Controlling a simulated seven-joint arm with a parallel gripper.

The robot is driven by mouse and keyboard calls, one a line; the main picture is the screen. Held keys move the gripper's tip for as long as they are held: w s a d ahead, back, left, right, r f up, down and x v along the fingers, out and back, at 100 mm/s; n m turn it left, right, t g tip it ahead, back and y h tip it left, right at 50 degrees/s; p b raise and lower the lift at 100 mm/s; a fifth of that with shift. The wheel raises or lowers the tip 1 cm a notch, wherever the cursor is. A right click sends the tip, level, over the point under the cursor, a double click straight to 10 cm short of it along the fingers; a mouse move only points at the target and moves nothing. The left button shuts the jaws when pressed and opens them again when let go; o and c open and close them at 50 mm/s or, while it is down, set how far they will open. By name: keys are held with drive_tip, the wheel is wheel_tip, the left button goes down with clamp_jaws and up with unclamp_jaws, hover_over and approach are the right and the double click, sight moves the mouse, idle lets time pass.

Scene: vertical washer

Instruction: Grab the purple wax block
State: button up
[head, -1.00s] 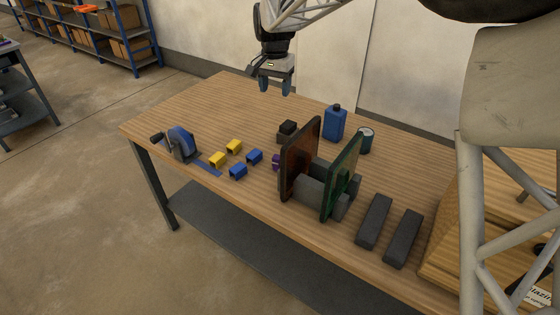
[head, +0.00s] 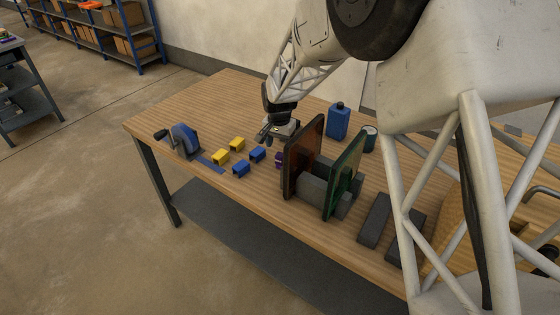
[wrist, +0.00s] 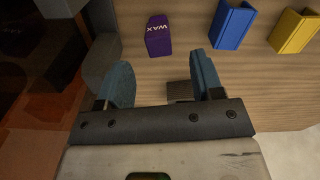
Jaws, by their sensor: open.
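The purple wax block (wrist: 159,38), lettered "WAX", lies on the wooden table ahead of my fingertips in the wrist view. In the head view the purple block (head: 278,160) is mostly hidden by the amber panel beside it. My gripper (head: 270,138) is low over the table behind the block. In the wrist view my gripper (wrist: 162,78) is open, with two blue fingers apart and nothing held between them. The block is beyond the fingertips, roughly in line with the gap.
Blue blocks (head: 240,169) and yellow blocks (head: 220,157) lie left of the purple one. An amber panel (head: 303,155) and a green panel (head: 344,172) stand upright to the right. A blue bottle (head: 338,120) stands behind. The table's left back (head: 215,95) is clear.

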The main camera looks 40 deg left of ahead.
sight(280, 154)
drive_tip(key=shift+f, duration=1.25)
drive_tip(key=shift+f, duration=0.1)
drive_tip(key=shift+w+f, duration=0.15)
drive_tip(key=shift+f, duration=2.35)
drive_tip(key=c, duration=1)
drive_tip(key=shift+r, duration=0.1)
drive_tip(key=shift+r, duration=4.9)
